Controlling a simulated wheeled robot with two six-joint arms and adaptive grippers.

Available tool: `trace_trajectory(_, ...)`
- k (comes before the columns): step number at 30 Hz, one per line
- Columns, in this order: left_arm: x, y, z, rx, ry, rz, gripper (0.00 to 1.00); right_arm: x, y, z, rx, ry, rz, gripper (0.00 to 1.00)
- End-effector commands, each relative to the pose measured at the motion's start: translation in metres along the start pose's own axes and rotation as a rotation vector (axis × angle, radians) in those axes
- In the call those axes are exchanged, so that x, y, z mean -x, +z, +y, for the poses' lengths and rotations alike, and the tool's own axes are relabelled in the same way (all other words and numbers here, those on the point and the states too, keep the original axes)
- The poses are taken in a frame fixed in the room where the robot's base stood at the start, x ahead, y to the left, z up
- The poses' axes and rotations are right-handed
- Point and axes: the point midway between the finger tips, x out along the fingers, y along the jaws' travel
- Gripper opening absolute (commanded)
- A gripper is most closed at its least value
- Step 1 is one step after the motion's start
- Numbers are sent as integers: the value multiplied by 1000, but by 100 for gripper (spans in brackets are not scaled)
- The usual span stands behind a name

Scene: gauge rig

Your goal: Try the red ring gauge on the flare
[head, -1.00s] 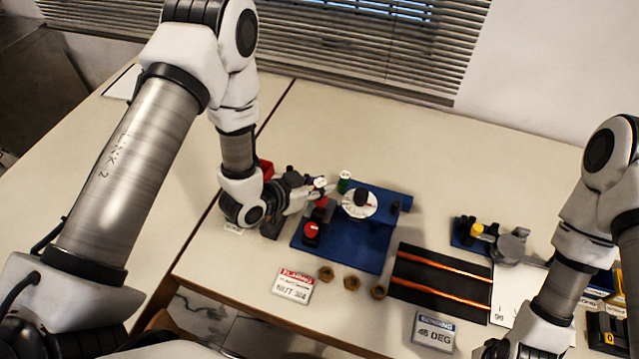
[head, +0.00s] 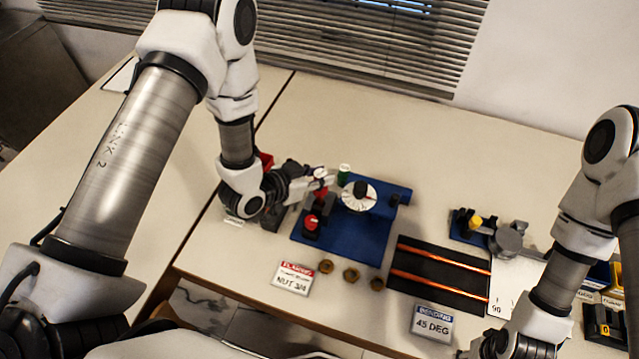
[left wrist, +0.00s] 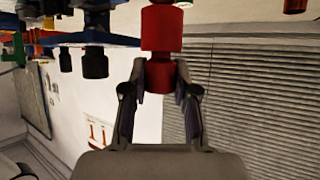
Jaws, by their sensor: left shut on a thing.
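My left gripper (head: 312,183) is shut on the red ring gauge (head: 320,190), above the left part of the blue rig plate (head: 365,240). In the left wrist view, the gauge (left wrist: 161,28) is a red stepped cylinder, its narrower part between the two fingers (left wrist: 160,82). Its pale top shows in the head view. The flare itself is too small or hidden to make out. My right gripper (head: 490,347) is at the bottom edge, its fingers unclear.
A green gauge (head: 344,172) stands close to the right of the held one. A white dial (head: 359,197) sits on the plate. Brass nuts (head: 350,275), a flaring sign (head: 292,278) and a black mat (head: 440,277) with copper tubes lie in front and right.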

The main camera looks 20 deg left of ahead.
Motion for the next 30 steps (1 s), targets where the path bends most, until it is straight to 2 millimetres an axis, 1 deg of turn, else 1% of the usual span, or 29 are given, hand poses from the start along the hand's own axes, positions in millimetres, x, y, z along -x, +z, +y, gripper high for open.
trace_trajectory(1, 3, -6, 0, 0, 0, 1, 0, 5, 0, 0, 0, 0, 0, 40)
trace_trajectory(22, 23, -42, 0, 0, 0, 1, 0, 36, 0, 0, 0, 0, 0, 40)
trace_trajectory(25, 25, -46, 0, 0, 0, 1, 0, 38, 0, 0, 0, 0, 0, 40)
trace_trajectory(30, 24, -45, 0, 0, 0, 0, 0, 37, 0, 0, 0, 0, 0, 40)
